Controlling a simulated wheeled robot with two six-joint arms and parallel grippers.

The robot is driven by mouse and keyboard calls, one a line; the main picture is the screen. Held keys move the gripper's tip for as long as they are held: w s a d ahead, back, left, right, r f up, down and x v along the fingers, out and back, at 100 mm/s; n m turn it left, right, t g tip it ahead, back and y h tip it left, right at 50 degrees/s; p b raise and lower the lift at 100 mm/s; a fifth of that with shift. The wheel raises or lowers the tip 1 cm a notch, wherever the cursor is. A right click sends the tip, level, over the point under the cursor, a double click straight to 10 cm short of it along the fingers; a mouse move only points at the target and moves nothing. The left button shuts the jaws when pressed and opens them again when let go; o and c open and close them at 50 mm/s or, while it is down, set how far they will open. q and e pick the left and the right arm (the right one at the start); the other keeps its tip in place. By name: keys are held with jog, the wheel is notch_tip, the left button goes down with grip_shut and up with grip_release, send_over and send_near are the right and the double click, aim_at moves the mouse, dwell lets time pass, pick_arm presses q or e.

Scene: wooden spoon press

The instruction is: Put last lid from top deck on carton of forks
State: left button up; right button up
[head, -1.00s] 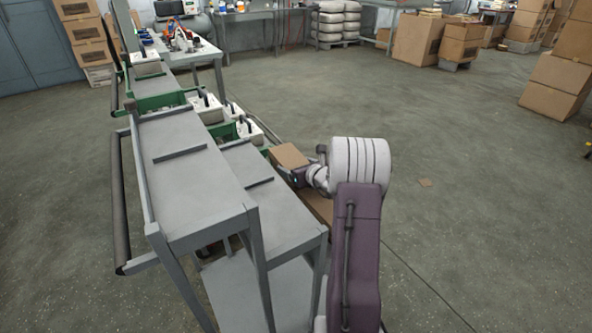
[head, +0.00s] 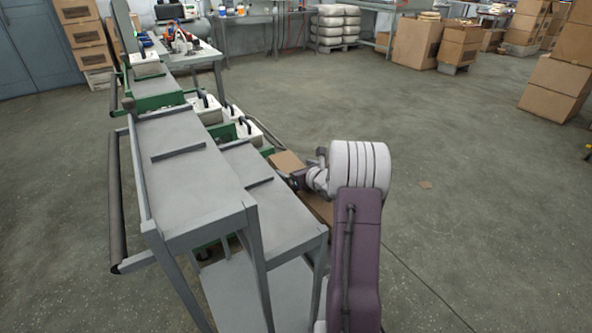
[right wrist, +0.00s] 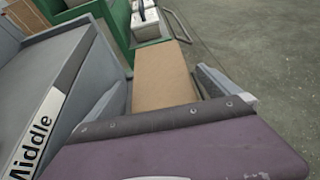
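A brown cardboard piece (head: 286,161), by its look the lid, is just beyond my right gripper (head: 297,179), beside the lower grey deck. In the right wrist view the brown panel (right wrist: 164,77) lies between the gripper's spread fingers (right wrist: 165,98); whether they touch it is unclear. More brown cardboard, perhaps the carton (head: 319,206), shows below the gripper, mostly hidden by my right arm. No forks show. The higher deck (head: 190,185) carries no lid. My left gripper is out of view.
The lower deck (head: 262,205) stands close left of my right arm; its end carries a "Middle" label (right wrist: 38,132). White bins (head: 247,131) and green trays stand beyond. Open floor (head: 470,180) lies to the right, with stacked boxes (head: 553,88) far off.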

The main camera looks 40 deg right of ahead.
jog(key=shift+s+r+p, duration=0.25)
jog(key=shift+r+p, duration=0.65)
jog(key=shift+p, duration=0.2)
jog(key=p+v, duration=0.2)
jog(key=v, duration=0.9)
jog(key=shift+f, duration=0.15)
jog(key=shift+s+a, duration=0.15)
jog(key=shift+s, duration=0.1)
